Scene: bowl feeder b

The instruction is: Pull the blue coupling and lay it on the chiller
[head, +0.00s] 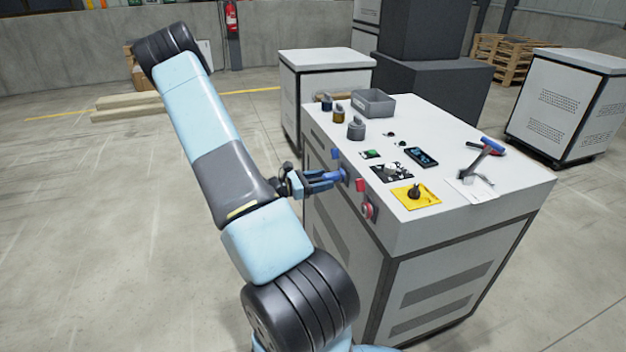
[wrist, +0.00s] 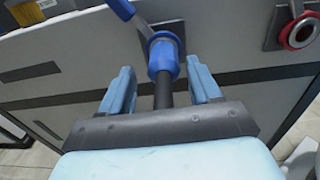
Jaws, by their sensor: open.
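The blue coupling (wrist: 163,55) sits on the side face of the white cabinet, with a dark stem running from it towards my palm. It also shows in the head view (head: 333,177), partly covered by my fingers. My gripper (wrist: 160,82) is open, with one finger on each side of the coupling and stem and gaps visible. In the head view my gripper (head: 318,182) is at the cabinet's left side face. No label marks the chiller; white cabinets stand at the back left (head: 328,60) and back right (head: 565,105).
The front cabinet's top (head: 460,140) carries a grey bin (head: 373,102), several small parts, a yellow plate (head: 416,196) and a blue-handled hammer-like tool (head: 483,157). A red ringed knob (head: 369,209) is right of the coupling.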

